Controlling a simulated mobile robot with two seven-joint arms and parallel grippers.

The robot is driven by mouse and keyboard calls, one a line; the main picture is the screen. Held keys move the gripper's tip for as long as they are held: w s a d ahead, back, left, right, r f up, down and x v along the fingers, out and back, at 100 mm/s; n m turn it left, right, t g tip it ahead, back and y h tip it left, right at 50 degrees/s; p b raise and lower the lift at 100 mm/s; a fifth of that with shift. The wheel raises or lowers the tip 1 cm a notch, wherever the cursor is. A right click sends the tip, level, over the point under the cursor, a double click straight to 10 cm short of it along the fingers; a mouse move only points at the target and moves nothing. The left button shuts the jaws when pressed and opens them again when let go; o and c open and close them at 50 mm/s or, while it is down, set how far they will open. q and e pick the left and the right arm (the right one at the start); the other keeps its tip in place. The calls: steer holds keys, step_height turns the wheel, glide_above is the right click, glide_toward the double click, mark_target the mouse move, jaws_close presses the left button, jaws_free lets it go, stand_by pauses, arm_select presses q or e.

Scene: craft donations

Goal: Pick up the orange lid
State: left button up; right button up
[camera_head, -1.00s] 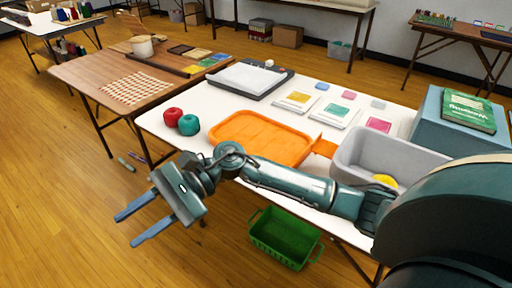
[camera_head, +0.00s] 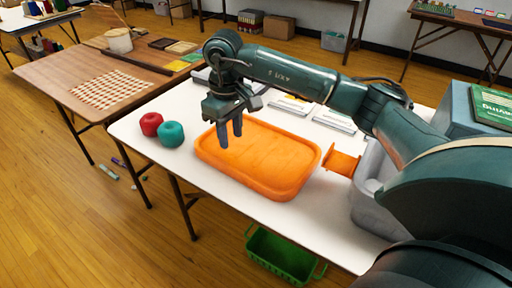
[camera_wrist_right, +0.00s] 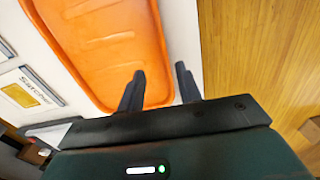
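The orange lid (camera_head: 272,163) lies flat on the white table, a rounded rectangle with a raised rim. It also shows in the right wrist view (camera_wrist_right: 110,40). My right gripper (camera_head: 230,140) points down at the lid's left end, its fingers overlapping the lid in the head view. In the right wrist view my right gripper (camera_wrist_right: 158,83) is open. One finger shows over the lid and the other over the table beside its rim, with nothing held. I cannot tell how high the fingertips are. My left gripper is not in view.
A red ball of yarn (camera_head: 151,124) and a teal one (camera_head: 171,134) sit left of the lid. A grey bin (camera_head: 372,195) and a small orange piece (camera_head: 341,163) are to its right. A green basket (camera_head: 283,254) stands on the floor.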

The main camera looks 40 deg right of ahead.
mark_target(233, 168)
steer(key=f, duration=0.9)
steer(key=shift+s+a+f, duration=0.2)
steer(key=shift+a+f, duration=0.05)
steer(key=shift+f, duration=0.15)
steer(key=shift+c, duration=0.5)
jaws_close()
